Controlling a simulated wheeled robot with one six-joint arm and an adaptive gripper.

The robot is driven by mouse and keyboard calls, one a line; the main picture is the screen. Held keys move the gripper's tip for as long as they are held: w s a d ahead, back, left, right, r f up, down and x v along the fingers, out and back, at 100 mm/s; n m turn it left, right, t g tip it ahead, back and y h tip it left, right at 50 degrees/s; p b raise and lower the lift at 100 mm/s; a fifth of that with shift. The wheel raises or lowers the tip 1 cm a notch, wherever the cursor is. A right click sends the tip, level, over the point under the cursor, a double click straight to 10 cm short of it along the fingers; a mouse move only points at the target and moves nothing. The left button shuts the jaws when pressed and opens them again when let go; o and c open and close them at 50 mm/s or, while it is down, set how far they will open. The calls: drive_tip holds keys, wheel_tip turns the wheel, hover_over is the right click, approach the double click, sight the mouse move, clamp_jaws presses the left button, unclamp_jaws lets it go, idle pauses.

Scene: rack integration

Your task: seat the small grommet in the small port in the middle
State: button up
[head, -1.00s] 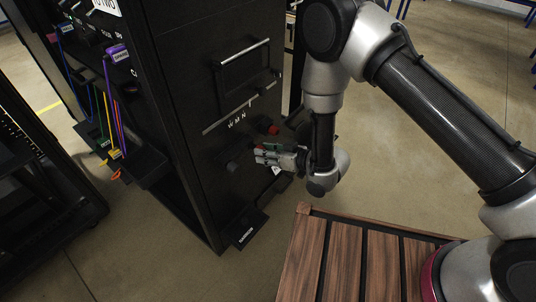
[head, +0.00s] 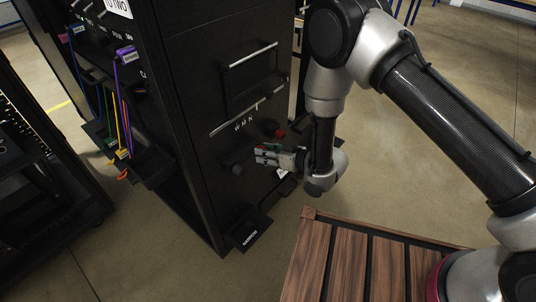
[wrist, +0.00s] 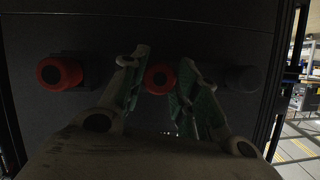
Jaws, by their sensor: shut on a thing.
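My gripper (head: 259,154) is at the dark rack panel, below a row of pale letters. In the wrist view its two green-grey fingers (wrist: 163,62) are shut on the small red grommet (wrist: 160,79), one on each side. The grommet faces the middle of the panel. The middle port behind it is hidden, so I cannot tell how deep the grommet sits. A larger red grommet (wrist: 59,73) is on a dark mount at the left in the wrist view. A dark round fitting (wrist: 240,80) is at the right.
The rack panel (head: 215,95) has a handle (head: 253,55) above the gripper. A black labelled plate (head: 250,232) juts out low down. Coloured cables (head: 122,110) hang on the rack's left side. A slatted wooden surface (head: 335,262) is at the lower right.

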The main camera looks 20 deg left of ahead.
drive_tip(key=o, duration=1.1)
drive_tip(key=v, duration=1.2)
